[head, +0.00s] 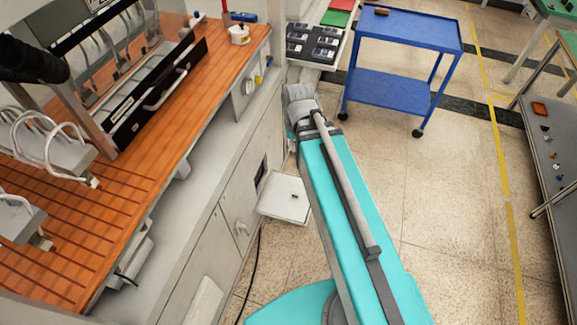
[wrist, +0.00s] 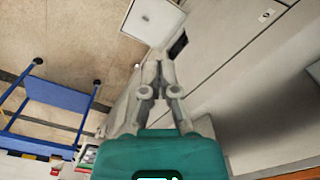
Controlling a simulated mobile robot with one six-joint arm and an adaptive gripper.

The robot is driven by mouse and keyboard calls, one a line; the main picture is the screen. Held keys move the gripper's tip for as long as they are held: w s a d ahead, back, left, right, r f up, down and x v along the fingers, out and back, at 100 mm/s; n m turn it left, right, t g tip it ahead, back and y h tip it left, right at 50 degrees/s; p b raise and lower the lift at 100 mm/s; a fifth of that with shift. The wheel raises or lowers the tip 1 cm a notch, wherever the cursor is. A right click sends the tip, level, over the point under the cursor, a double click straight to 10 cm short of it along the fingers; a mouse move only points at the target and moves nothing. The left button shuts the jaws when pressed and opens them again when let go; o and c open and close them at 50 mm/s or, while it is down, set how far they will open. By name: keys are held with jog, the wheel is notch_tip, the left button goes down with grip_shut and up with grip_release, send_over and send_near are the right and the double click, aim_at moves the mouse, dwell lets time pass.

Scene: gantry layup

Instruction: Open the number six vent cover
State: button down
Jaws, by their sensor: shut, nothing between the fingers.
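A pale square cover (head: 285,198) stands swung out from the white cabinet front, beside a dark opening (head: 261,172). It is most likely the vent cover, though I can read no number six on it. In the wrist view the cover (wrist: 152,22) is at the top, with the dark opening (wrist: 178,44) right of its lower corner. My gripper (wrist: 158,66) is shut and empty, with its fingertips below the cover and opening in the picture and no visible contact. I cannot make out the gripper in the head view, where my arm crosses the middle.
The white cabinet (head: 222,205) carries a wooden worktop (head: 130,180) on the left. A blue cart (head: 408,30) stands at the back, and a grey table (head: 550,130) stands at the right. A black cable hangs by the cabinet. The tiled floor right of my arm is clear.

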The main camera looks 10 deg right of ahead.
jog(key=w+d+f+n+t+y+b, duration=0.1)
jog(key=w+f+n+b, duration=0.4)
jog(key=w+f+b, duration=0.7)
jog(key=w+d+f+n+y+b, duration=0.1)
jog(key=w+f+n+b, duration=0.4)
jog(key=w+f+b, duration=0.7)
notch_tip(320, 180, down, 7)
jog(key=d+b, duration=0.1)
jog(key=b, duration=0.6)
jog(key=shift+w+d+r+n+t+y, duration=0.2)
jog(key=shift+n+t+y, duration=0.1)
jog(key=shift+n+t, duration=0.1)
jog(key=shift+f, duration=0.2)
notch_tip(320, 180, down, 11)
jog(key=b, duration=1.1)
jog(key=shift+s+d, duration=0.2)
jog(key=shift+f, duration=0.1)
jog(key=shift+f+b, duration=0.15)
jog(key=shift+b, duration=0.25)
